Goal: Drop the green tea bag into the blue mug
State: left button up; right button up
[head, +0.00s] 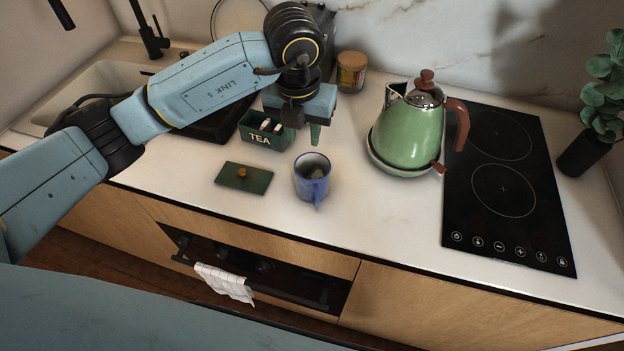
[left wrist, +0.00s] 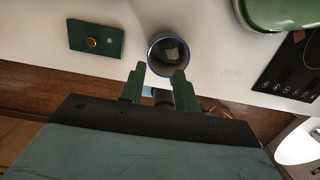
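The blue mug (head: 312,178) stands upright on the counter, and it also shows in the left wrist view (left wrist: 154,62). A pale greyish shape (left wrist: 173,53) lies inside the mug; I cannot tell for certain that it is the green tea bag. The green tea box (head: 262,137) stands open behind and left of the mug, with small pale-topped items in it. My left gripper (head: 306,132) is above and behind the mug. In the left wrist view its green fingers (left wrist: 159,84) are spread, with nothing visibly held between them. My right gripper is out of view.
A green lid with a knob (head: 244,178) lies left of the mug. A green kettle (head: 408,138) stands to the right, beside the black hob (head: 505,190). A jar (head: 351,73) stands at the back. The counter between mug and kettle is clear.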

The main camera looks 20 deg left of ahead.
pick_arm(q)
notch_tip(320, 180, up, 13)
jog(key=s, duration=0.1)
jog(key=shift+s+r, duration=0.15)
jog(key=shift+s, duration=0.15)
dwell(0.6)
